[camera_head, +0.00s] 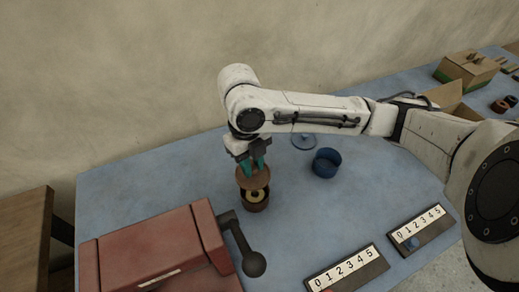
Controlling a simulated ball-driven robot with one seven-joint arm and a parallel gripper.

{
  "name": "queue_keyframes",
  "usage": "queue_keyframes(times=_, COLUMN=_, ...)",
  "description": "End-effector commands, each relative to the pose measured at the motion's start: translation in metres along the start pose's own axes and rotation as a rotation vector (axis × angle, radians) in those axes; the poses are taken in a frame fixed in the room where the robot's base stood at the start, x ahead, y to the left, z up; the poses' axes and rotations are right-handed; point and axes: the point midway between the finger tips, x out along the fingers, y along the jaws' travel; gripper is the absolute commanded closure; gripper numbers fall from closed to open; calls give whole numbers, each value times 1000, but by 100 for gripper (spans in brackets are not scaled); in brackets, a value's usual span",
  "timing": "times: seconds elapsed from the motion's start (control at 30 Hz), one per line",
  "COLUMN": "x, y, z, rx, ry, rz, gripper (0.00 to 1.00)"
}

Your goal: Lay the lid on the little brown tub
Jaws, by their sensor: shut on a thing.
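The little brown tub (256,205) stands on the blue table, with a pale ring-shaped thing showing inside it. My gripper (254,165), with teal fingertips, is shut on the round brown lid (252,182). The lid is over the back part of the tub and looks tilted, with its flat face partly towards the camera. The tub's front opening still shows below it. I cannot tell whether the lid's lower edge touches the tub's rim.
A blue tub (326,164) and a blue lid (302,141) are to the right and behind. A red machine (160,255) with a dark lever (240,245) is at front left. Two number boards (345,270) (420,228) lie at front right. Boxes (466,70) stand far right.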

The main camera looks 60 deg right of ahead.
Motion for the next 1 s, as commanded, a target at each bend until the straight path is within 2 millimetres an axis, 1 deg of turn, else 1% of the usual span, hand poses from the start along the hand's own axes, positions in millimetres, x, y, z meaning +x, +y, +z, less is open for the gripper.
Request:
queue_keyframes(times=0.13, x=5, y=5, z=-7, rx=-57, ry=0, rz=-8, gripper=100)
queue_keyframes(times=0.37, x=13, y=6, z=-7, rx=-64, ry=-1, rz=-8, gripper=100)
queue_keyframes(times=0.57, x=28, y=6, z=-4, rx=-62, ry=-1, rz=-8, gripper=100)
queue_keyframes(times=0.9, x=59, y=6, z=0, rx=-61, ry=-1, rz=-9, gripper=100)
queue_keyframes(times=1.0, x=64, y=6, z=1, rx=-61, ry=-1, rz=-9, gripper=100)
